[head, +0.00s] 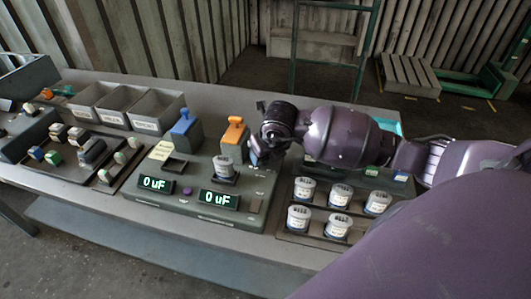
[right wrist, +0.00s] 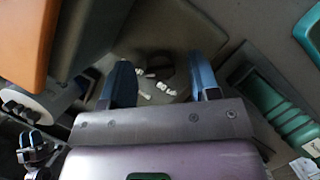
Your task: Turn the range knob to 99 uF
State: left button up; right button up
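The grey tester box (head: 170,207) stands on the bench with two lit displays, left (head: 155,184) and right (head: 220,199), both reading 0 uF. My right gripper (head: 256,157) is at the box's right back part, beside the orange-topped lever, and hides the panel there. In the right wrist view its two blue fingers (right wrist: 162,82) are apart. Beyond and between them shows a dark round form, apparently the range knob (right wrist: 168,64), with white markings too blurred to read fully. I cannot tell whether the fingers touch it.
A tray (head: 322,241) of several cans stands right. Grey bins (head: 157,110) and small-part trays lie left.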

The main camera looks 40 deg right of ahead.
jog(key=v, duration=1)
jog(key=shift+r, duration=0.4)
jog(key=shift+s+a+f, duration=0.1)
jog(key=shift+s, duration=0.1)
